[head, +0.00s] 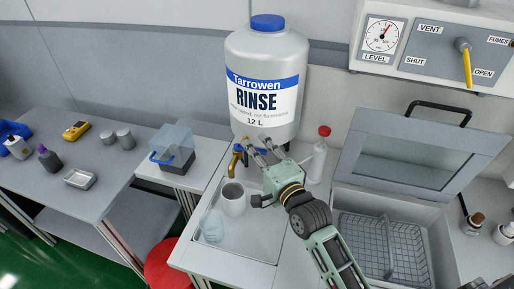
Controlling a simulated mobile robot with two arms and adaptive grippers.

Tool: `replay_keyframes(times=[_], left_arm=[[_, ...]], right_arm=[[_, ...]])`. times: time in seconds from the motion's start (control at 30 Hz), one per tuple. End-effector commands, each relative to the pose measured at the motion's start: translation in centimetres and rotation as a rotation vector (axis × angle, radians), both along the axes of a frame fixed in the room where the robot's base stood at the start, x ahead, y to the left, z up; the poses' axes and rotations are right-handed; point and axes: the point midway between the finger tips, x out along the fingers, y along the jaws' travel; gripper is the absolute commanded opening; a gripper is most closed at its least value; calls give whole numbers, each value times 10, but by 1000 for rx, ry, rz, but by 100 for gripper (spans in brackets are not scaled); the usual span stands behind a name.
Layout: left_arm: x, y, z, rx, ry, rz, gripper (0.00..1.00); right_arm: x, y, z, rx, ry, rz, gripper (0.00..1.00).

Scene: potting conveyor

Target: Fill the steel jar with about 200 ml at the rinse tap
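The steel jar (233,199), a plain grey cylinder, stands upright in the shallow tray, just under the brass rinse tap (235,163). The tap has a blue lever (239,148) and sits at the foot of the large white RINSE tank (265,95). My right gripper (258,143) reaches in from the lower right. Its two fingers are apart beside the tap, in front of the tank's base; they partly cover the lever, and contact with it is unclear. The inside of the jar and any water stream cannot be made out. My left gripper is not in view.
A clear beaker (213,226) stands in the tray (250,246) left of my arm. A white bottle with a red cap (319,155) stands right of the gripper. An open-lidded basin with a wire basket (370,243) is at right. A red stool (168,265) is lower left.

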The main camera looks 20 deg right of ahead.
Motion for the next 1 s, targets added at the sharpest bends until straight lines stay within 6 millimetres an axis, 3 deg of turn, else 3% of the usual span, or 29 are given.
replay_keyframes(times=[0.27,0.6,1.0], left_arm=[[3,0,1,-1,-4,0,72],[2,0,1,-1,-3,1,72],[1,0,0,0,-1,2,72]], right_arm=[[3,1,0,0,0,0,27],[2,1,0,0,0,0,0],[2,1,-1,-1,2,0,0]])
